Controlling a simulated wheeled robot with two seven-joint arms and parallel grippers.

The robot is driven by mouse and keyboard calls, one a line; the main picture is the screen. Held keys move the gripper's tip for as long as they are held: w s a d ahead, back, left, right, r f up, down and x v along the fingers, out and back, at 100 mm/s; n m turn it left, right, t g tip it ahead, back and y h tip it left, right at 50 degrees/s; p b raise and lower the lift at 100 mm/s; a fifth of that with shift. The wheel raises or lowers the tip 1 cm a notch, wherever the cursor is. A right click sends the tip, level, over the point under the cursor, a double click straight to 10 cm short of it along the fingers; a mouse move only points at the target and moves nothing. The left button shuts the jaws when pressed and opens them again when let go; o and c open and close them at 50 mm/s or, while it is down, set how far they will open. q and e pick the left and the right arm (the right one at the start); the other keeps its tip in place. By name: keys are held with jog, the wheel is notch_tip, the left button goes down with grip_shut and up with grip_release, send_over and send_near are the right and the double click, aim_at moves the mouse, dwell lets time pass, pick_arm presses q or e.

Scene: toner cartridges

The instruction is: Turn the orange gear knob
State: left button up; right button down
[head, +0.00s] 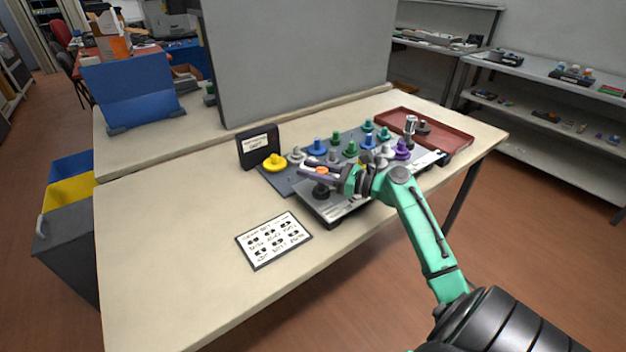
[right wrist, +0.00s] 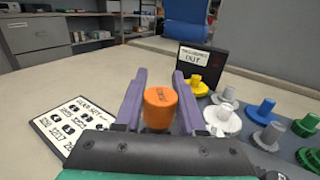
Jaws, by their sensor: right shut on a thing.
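The orange gear knob (head: 322,170) stands on the left end of a grey and black cartridge (head: 350,207) near the middle of the table. The right wrist view shows its orange cap (right wrist: 160,107) upright between two purple fingers. My right gripper (head: 312,172) reaches in from the right and is shut on the knob, one finger on each side. The gripper's body hides the knob's lower part in the right wrist view. My left gripper is not in view.
Several coloured gears stand on a grey-blue mat (head: 274,181) behind the cartridge, including a yellow gear (head: 275,163). A black sign (head: 258,146) stands at its left. A red tray (head: 455,139) is at the back right. A printed card (head: 273,240) lies in front; the table's left is clear.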

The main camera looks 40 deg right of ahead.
jog(key=n+g+y, duration=0.1)
jog(key=n+g+y+b, duration=0.1)
jog(key=y, duration=0.1)
jog(key=n+g+y+b, duration=0.1)
jog(key=shift+s+a+f+n+g+y, duration=0.15)
jog(key=shift+s+a+n+g+y, duration=0.15)
jog(key=shift+g, duration=0.1)
jog(key=shift+s+a+n+g+y+b, duration=0.2)
jog(key=shift+n+g+y+b, duration=0.65)
jog(key=shift+g, duration=0.3)
jog(key=shift+s+a+n+g+y+b, duration=0.15)
jog(key=shift+n+g+y+b, duration=0.45)
jog(key=shift+n+g, duration=0.45)
jog(key=shift+g, duration=0.3)
jog(key=c, duration=0.5)
grip_release()
